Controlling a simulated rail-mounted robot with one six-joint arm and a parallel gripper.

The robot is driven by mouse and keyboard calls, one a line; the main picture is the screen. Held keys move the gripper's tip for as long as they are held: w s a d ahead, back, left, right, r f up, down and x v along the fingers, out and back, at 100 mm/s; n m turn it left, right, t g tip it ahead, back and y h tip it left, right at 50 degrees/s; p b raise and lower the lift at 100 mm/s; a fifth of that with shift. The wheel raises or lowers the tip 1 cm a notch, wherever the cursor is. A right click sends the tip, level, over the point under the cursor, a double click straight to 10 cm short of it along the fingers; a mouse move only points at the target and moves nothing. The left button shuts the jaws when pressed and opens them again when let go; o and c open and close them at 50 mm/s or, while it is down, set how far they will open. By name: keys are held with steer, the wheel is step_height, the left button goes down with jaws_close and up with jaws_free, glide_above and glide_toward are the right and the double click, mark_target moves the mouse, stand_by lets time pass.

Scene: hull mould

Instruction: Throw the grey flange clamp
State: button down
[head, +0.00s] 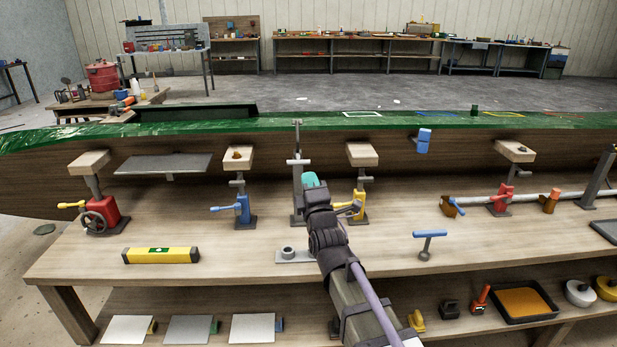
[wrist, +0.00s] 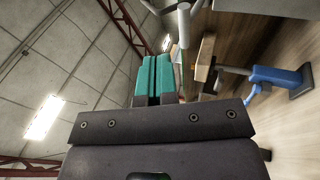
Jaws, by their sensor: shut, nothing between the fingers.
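A grey flange clamp (head: 298,180) stands upright on the bench at the hull's side. It has a slim post, a pale crosspiece and a thin upper end reaching the green hull edge. A grey post with a crosspiece at the top of the wrist view (wrist: 184,28) appears to be the same clamp. My gripper (head: 310,179) has teal fingers and is just right of the clamp's post in the head view; I cannot tell whether they touch. In the wrist view my teal fingers (wrist: 154,78) are together, with nothing between them. My gripper may hide a little of the clamp.
A blue screw support (head: 242,208) with a wooden block stands left, a yellow one (head: 359,205) close right. Farther right are a blue T-handle (head: 428,240) and a red support (head: 500,198). A yellow level (head: 160,255) lies front left. The wooden hull (head: 460,155) runs behind.

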mark_target(298, 143)
steer(key=p+x, duration=0.3)
steer(key=x, duration=0.8)
steer(key=shift+w+a+p, duration=0.1)
steer(key=shift+w+p, duration=0.15)
steer(key=shift+p, duration=0.05)
